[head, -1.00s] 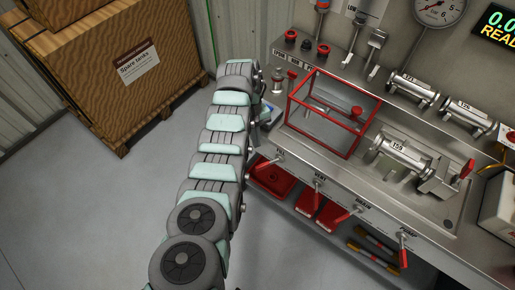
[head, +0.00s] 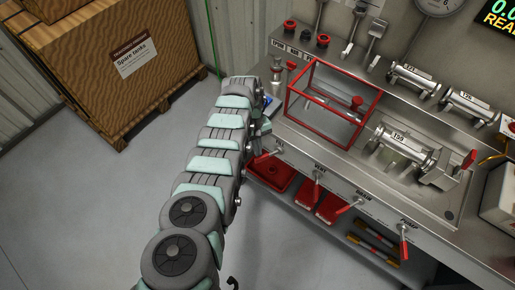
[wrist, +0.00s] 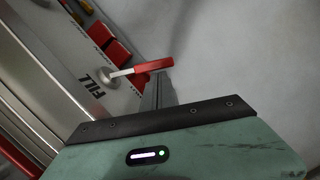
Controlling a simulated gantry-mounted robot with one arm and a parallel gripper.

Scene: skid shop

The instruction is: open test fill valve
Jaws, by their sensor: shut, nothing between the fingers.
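The fill valve lever (wrist: 140,68), a metal stem with a red handle, sits beside the black FILL label (wrist: 103,85) in the wrist view. In the head view the lever (head: 267,154) is leftmost on the bench front, its red end pointing down-left. My gripper (wrist: 158,82) is shut and empty. In the wrist view its fingertips lie just below the outer part of the red handle, close to it; I cannot tell whether they touch. In the head view my arm hides most of the gripper.
More red levers, VENT (head: 318,183), DRAIN (head: 348,206) and PUMP (head: 404,243), line the bench front. A red frame guard (head: 333,103) stands on the bench above. Red trays (head: 270,175) lie on the shelf below. A crate (head: 140,60) stands at left; the floor between is clear.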

